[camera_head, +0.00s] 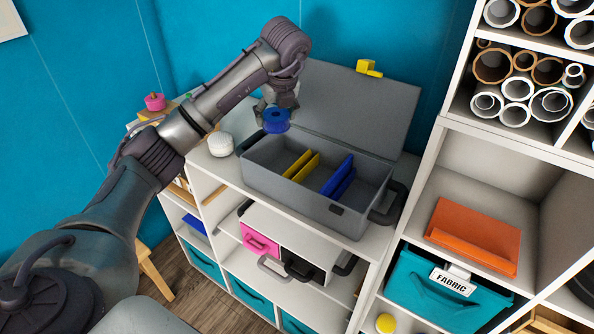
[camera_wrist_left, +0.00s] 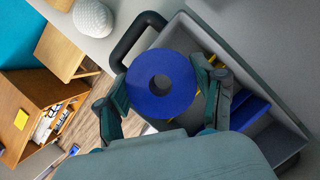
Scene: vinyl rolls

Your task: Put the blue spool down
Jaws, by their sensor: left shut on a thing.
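The blue spool (camera_head: 276,121) is held by my left gripper (camera_head: 277,104) above the left end of the open grey box (camera_head: 336,214) in the head view. In the left wrist view the spool (camera_wrist_left: 161,104) sits between both fingers of my left gripper (camera_wrist_left: 165,92), which are shut on its sides. Its round face and centre hole show. The box has yellow dividers (camera_head: 301,165) and blue dividers (camera_head: 338,176) inside. The wrist view shows the box (camera_wrist_left: 283,143) behind and to the right of the spool. My right gripper is not in view.
A white ball of yarn or string (camera_head: 221,144) stands on the shelf top left of the box. The box lid (camera_head: 350,108) stands open behind it. A tall shelf with vinyl rolls (camera_head: 517,88) rises at the right. A pink spool (camera_head: 155,102) is at the back left.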

